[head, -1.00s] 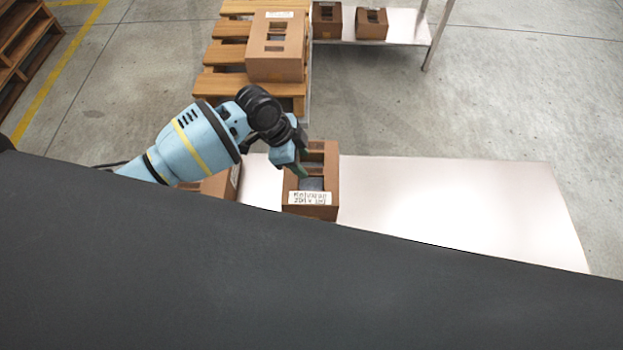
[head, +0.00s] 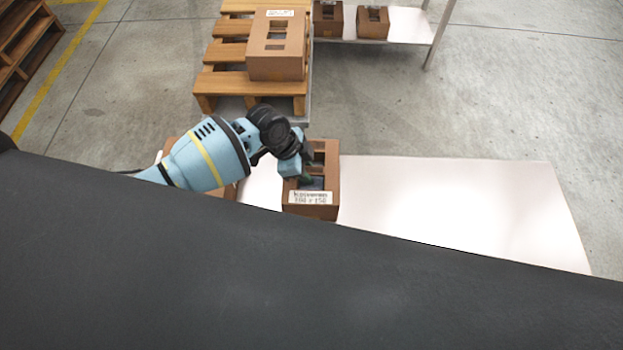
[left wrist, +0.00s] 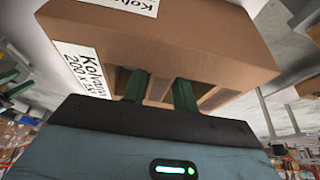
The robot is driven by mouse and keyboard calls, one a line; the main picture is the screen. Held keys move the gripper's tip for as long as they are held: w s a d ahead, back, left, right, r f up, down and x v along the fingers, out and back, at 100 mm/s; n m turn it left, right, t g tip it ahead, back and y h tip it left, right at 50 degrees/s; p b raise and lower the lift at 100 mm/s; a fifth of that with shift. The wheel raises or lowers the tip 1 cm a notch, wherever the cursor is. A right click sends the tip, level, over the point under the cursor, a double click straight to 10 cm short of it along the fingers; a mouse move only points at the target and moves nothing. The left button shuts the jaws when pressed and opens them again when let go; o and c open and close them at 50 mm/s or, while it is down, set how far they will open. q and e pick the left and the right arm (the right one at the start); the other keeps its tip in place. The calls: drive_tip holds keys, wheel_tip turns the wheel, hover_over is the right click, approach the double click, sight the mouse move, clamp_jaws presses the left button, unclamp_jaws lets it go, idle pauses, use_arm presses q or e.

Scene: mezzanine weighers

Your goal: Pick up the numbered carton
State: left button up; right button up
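A brown carton (head: 327,187) with cut-out openings in its top and a white printed label on its front stands on a pale sheet-topped surface (head: 450,195). The label print is too small to read surely in the head view. My left gripper (head: 304,180) is at the carton's top, with its green fingers reaching into an opening. In the left wrist view the carton (left wrist: 180,42) fills the upper part. The two fingers (left wrist: 160,92) stand apart with a gap between them, and their tips are hidden inside the opening. My right gripper is out of view.
Another brown carton (head: 225,191) is partly hidden behind my left arm. A larger carton (head: 278,60) sits on a wooden pallet (head: 222,83) at the back. Two small cartons, one at the right (head: 372,23), stand on a back table (head: 410,25). The surface right of the near carton is clear.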

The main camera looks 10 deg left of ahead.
use_arm(q)
clamp_jaws()
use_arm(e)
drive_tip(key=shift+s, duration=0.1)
use_arm(q)
wheel_tip(320, 180, up, 9)
drive_tip(key=shift+f+p, duration=0.1)
drive_tip(key=shift+p, duration=0.4)
drive_tip(key=shift+r, duration=0.7)
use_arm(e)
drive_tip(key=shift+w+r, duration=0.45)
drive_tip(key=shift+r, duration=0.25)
